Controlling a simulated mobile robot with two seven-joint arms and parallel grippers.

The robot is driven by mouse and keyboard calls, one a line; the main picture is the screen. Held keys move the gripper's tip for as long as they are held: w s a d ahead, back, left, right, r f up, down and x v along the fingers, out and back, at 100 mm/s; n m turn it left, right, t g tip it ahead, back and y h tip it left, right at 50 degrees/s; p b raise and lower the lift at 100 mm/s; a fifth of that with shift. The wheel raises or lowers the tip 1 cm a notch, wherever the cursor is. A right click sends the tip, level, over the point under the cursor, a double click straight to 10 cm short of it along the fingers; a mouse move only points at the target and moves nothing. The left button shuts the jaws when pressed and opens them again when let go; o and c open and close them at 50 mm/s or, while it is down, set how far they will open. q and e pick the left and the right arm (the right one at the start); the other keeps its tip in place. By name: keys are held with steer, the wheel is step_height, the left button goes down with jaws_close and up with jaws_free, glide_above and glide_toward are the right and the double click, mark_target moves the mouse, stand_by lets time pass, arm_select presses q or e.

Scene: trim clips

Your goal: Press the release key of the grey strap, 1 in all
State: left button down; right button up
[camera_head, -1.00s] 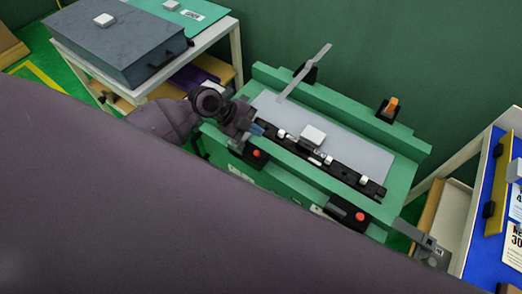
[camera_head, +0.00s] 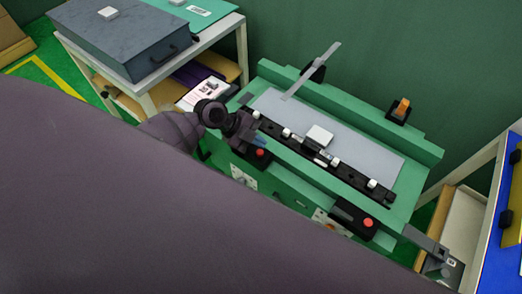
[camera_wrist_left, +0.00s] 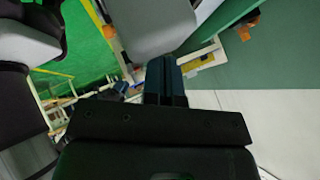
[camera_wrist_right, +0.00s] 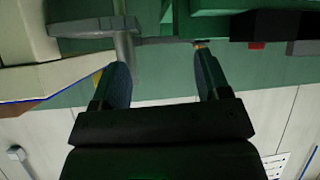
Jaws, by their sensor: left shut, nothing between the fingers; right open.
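A thin grey strip (camera_head: 312,70) stands up slantwise at the back left of the green bench, beside a black bracket. A grey bar (camera_head: 426,242) juts from the bench's front right corner; I cannot tell which of these is the strap, and no release key is clearly distinguishable. My left gripper (camera_head: 259,141) is shut and empty at the bench's front left, close to a red button (camera_head: 260,153); its closed fingers show in the left wrist view (camera_wrist_left: 167,78). My right gripper (camera_wrist_right: 160,77) is open and empty, with a grey T-shaped bar (camera_wrist_right: 124,42) beyond its left finger.
The green bench (camera_head: 425,148) carries a grey panel (camera_head: 372,150) and a black rail (camera_head: 345,172) with white clips. A second red button (camera_head: 369,222) and an orange switch (camera_head: 402,107) are on it. A shelf with a grey case (camera_head: 118,40) stands left. My arm hides the foreground.

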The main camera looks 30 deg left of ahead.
mark_target(259, 153)
arm_select(q)
step_height(259, 153, down, 2)
steer(key=shift+f+b, duration=0.1)
steer(key=shift+b, duration=0.45)
steer(key=shift+f, duration=0.2)
steer(key=shift+r, duration=0.1)
arm_select(e)
steer(key=shift+s+f, duration=0.2)
steer(key=shift+f, duration=0.7)
steer(key=shift+w, duration=0.1)
steer(key=shift+f, duration=0.1)
arm_select(q)
steer(key=shift+f, duration=0.2)
arm_select(e)
steer(key=shift+s+f, duration=0.15)
steer(key=shift+s, duration=0.05)
arm_select(q)
steer(key=shift+f+b, duration=0.3)
steer(key=shift+b, duration=0.25)
arm_select(e)
steer(key=shift+s+f, duration=0.1)
steer(key=shift+f, duration=0.35)
